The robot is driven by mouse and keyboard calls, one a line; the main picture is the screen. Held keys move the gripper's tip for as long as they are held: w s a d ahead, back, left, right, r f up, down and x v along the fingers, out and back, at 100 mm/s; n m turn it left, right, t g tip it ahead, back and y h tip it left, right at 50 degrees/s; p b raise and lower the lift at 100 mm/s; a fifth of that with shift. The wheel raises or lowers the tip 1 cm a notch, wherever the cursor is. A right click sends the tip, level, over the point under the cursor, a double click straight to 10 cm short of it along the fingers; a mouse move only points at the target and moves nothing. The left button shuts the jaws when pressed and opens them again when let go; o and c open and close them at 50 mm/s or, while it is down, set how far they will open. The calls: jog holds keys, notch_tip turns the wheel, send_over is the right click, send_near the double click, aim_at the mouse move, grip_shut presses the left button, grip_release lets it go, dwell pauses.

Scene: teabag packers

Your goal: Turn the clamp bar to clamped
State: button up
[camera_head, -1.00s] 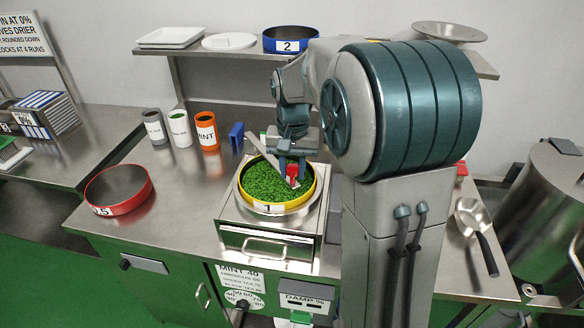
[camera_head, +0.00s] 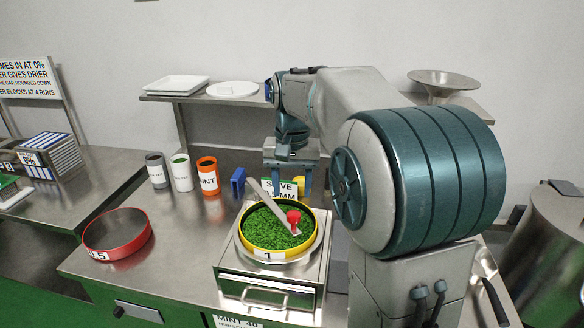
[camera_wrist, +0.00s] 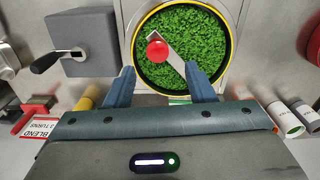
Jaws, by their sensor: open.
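The clamp bar (camera_head: 266,197) is a flat grey strip with a red ball knob (camera_head: 293,216) at its near end. It lies diagonally across the yellow-rimmed sieve (camera_head: 247,249), marked 1 and filled with green leaf. The knob end is over the leaf, and the far end reaches past the back-left rim. My gripper (camera_head: 291,191) is open and empty, above and behind the sieve, apart from the knob. In the wrist view my gripper (camera_wrist: 160,73) has its fingers spread below the red knob (camera_wrist: 157,48), with the bar (camera_wrist: 174,67) running partly between them.
A red sieve (camera_head: 117,246) marked 0.5 sits on the counter at left. Several canisters (camera_head: 208,176) and a blue block (camera_head: 237,182) stand behind. A grey box with a black-handled crank (camera_wrist: 80,45) is beside the sieve in the wrist view. Counter between the sieves is clear.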

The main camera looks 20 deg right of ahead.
notch_tip(320, 180, up, 5)
jog(key=shift+r, duration=0.1)
dwell(0.4)
jog(key=s+a+f+n+t, duration=0.1)
jog(key=s+f+n, duration=0.1)
jog(key=s+f, duration=0.4)
jog(key=s+a+f+n+t, duration=0.1)
jog(key=s+f, duration=0.6)
jog(key=s, duration=0.7)
jog(key=shift+s+a+n+t, duration=0.15)
jog(key=shift+s+n+t, duration=0.1)
jog(key=shift+n+t, duration=0.35)
jog(key=shift+f, duration=0.1)
jog(key=shift+c, duration=1.4)
